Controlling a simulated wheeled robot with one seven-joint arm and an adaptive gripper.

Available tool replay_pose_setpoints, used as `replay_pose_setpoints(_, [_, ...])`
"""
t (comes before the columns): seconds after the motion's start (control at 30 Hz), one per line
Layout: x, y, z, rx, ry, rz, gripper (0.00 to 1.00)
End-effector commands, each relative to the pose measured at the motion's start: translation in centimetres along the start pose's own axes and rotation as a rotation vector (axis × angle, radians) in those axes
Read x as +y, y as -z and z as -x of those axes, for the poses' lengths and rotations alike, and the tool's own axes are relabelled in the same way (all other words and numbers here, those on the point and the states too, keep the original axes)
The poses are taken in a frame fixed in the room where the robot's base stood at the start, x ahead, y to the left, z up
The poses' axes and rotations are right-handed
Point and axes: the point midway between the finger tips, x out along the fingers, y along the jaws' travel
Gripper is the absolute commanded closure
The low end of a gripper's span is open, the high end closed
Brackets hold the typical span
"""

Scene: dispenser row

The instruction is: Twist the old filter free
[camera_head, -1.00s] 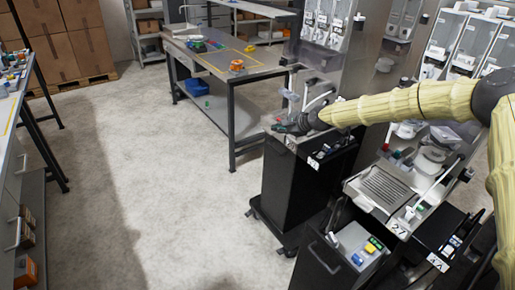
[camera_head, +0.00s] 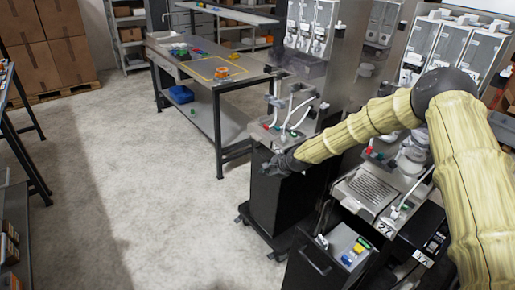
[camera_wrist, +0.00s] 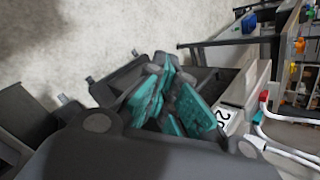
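In the wrist view my gripper (camera_wrist: 172,98) shows dark links and teal finger pads close together. Nothing is clearly seen between the pads, and their exact gap is unclear. A white label (camera_wrist: 226,115) with a number is just right of the fingers. A red cap (camera_wrist: 263,97) and white tubes (camera_wrist: 275,140) are further right. I cannot pick out the old filter in either view.
A workbench (camera_head: 180,58) stands behind at left. The concrete floor (camera_head: 150,190) at left is clear.

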Motion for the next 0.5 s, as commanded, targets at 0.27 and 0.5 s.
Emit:
replay_pose_setpoints(0.27, [8.9,6.5,-1.0,0.139,-0.126,0.021,1.00])
replay_pose_setpoints(0.5, [14.7,9.9,-0.3,0.353,-0.208,0.077,1.00])
